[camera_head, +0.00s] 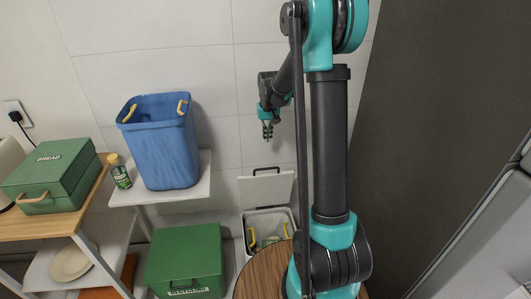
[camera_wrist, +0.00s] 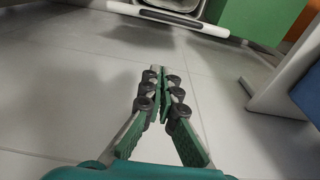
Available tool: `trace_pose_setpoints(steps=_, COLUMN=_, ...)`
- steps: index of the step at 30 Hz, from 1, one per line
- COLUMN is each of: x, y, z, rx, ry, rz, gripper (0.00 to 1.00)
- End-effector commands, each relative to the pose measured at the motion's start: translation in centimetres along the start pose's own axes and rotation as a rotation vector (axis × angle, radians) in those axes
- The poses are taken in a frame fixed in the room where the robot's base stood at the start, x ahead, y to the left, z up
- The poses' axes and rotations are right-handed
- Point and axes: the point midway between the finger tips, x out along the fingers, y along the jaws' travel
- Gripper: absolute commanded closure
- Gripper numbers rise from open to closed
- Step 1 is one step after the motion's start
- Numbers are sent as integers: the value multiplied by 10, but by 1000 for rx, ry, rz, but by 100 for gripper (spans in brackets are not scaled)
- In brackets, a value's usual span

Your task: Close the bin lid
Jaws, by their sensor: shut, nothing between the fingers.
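The white bin (camera_head: 286,217) stands on the floor with its top open and some yellow and greenish things inside. Its pale lid (camera_head: 262,192) stands raised at the back of the bin, with a dark handle (camera_head: 266,170) on its upper edge. My gripper (camera_head: 267,135) is above the lid, apart from it, in front of the tiled wall. In the wrist view my gripper (camera_wrist: 163,85) has its fingertips together, with nothing between them. There the pale lid edge and dark handle (camera_wrist: 172,17) show at the top, beyond the fingertips.
A green box (camera_head: 186,260) stands on the floor left of the bin. A blue basket (camera_head: 163,150) and a small bottle (camera_head: 120,172) stand on a white shelf (camera_head: 205,172). A green bread box (camera_head: 50,175) is at far left. A round wooden top (camera_head: 262,275) is in front.

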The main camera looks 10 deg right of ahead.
Motion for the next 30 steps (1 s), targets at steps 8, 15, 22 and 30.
trace_pose_setpoints(steps=8, x=29, y=0, z=-2, rx=0, ry=-1, rz=0, gripper=100)
trace_pose_setpoints(steps=15, x=77, y=0, z=-2, rx=0, ry=-1, rz=0, gripper=100)
trace_pose_setpoints(steps=22, x=104, y=0, z=14, rx=0, ry=-1, rz=0, gripper=100)
trace_pose_setpoints(steps=30, x=110, y=0, z=36, rx=0, ry=-1, rz=0, gripper=100)
